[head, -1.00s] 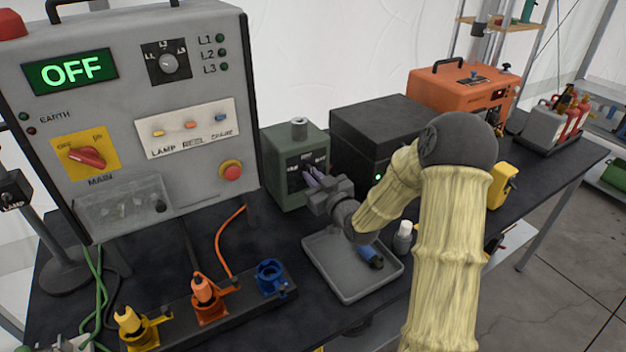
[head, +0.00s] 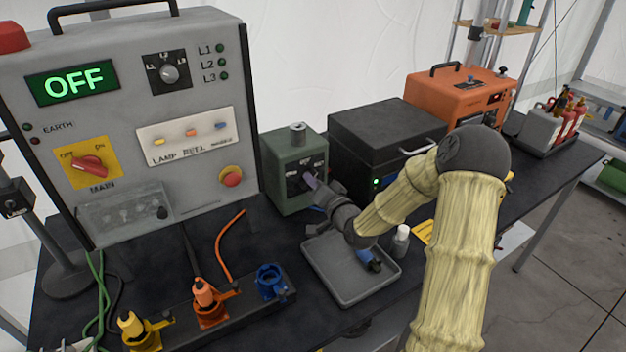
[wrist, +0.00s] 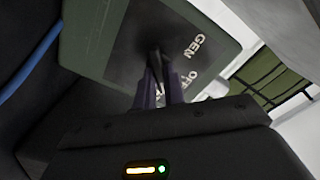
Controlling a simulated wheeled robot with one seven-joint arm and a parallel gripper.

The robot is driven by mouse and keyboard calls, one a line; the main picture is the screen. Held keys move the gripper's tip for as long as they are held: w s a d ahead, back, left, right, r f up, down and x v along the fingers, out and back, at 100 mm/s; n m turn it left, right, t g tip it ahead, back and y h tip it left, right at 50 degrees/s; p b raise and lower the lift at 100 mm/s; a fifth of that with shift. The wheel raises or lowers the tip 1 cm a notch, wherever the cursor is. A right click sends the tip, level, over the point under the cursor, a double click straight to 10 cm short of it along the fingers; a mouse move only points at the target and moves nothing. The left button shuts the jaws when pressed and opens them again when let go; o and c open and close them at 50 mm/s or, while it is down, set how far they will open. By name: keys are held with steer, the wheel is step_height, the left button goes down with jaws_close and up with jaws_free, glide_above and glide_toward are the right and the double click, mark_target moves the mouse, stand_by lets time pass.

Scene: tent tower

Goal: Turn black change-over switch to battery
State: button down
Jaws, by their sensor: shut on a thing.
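The green switch box (head: 288,205) stands on the bench between the grey panel and a black box. Its dark front plate (head: 293,185) carries pale labels. In the wrist view the green face (wrist: 97,30) and the labels GEN and OFF (wrist: 190,75) show. My gripper (head: 312,184) is at this plate, its purple fingers shut on the black change-over switch handle (wrist: 155,62). The fingers hide part of the handle. I cannot tell exactly which label the handle points to.
The grey panel (head: 205,110) with its OFF display is left of the green box. A grey tray (head: 345,292) with a blue item lies below my wrist, a white bottle (head: 401,240) beside it. The black box (head: 375,150) stands close on the right.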

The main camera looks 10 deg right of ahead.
steer(key=shift+f+m+p, duration=0.1)
steer(key=shift+m+p, duration=0.25)
steer(key=shift+m, duration=1.05)
steer(key=c, duration=1.5)
jaws_free()
steer(key=p+v, duration=1)
steer(key=v, duration=0.7)
steer(key=shift+s+d, duration=0.1)
steer(key=shift+s, duration=0.1)
